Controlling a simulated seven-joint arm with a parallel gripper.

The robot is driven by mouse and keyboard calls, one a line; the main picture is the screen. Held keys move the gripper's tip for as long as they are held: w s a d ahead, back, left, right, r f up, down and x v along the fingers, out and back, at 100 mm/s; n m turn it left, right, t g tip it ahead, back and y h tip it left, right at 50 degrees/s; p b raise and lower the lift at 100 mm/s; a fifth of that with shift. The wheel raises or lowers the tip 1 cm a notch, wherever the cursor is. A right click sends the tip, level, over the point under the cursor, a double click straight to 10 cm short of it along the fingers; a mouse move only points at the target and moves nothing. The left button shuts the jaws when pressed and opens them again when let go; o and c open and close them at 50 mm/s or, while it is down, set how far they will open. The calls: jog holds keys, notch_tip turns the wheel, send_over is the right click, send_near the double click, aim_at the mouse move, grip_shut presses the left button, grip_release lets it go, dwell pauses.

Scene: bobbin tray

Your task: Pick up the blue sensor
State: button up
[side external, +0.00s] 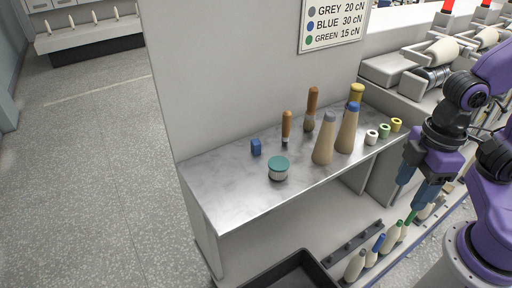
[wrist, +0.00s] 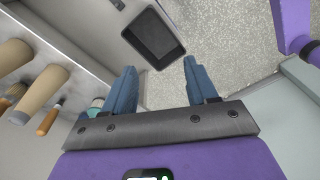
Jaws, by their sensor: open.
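The blue sensor (side external: 255,147) is a small blue block on the grey marbled shelf top (side external: 225,190), near its back edge against the panel. It stands left of the tools and cones and just behind a teal-lidded jar (side external: 278,168). I cannot make it out in the wrist view. My gripper (side external: 413,198) hangs off the right front of the shelf, well away from the sensor, with its blue fingers pointing down. In the wrist view my gripper (wrist: 160,66) is open, with nothing between the fingers.
Two wooden-handled tools (side external: 286,127) (side external: 312,108), several tall cones (side external: 325,138) and small spools (side external: 372,137) stand on the shelf. Several bobbins (side external: 355,265) stand low in front. A black bin (wrist: 155,38) lies below. The shelf's left end is clear.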

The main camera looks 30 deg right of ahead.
jog(key=w+a+f+m+t+y, duration=0.2)
jog(key=w+a+f+m, duration=0.15)
jog(key=w+a, duration=0.45)
jog(key=w+a+f+m+t+y, duration=0.2)
jog(key=w+a+f+m, duration=0.15)
jog(key=w+a, duration=0.4)
jog(key=m+t+h, duration=0.7)
jog(key=t, duration=0.1)
send_near(258, 145)
jog(key=x, duration=0.3)
jog(key=shift+w+a+f, duration=0.25)
jog(key=shift+w+f, duration=0.05)
jog(key=shift+f, duration=0.05)
jog(key=shift+d+x, duration=0.1)
jog(key=shift+x, duration=1.35)
jog(key=shift+d+x, duration=0.15)
jog(key=shift+x, duration=1.3)
jog(key=shift+r, duration=0.15)
grip_shut()
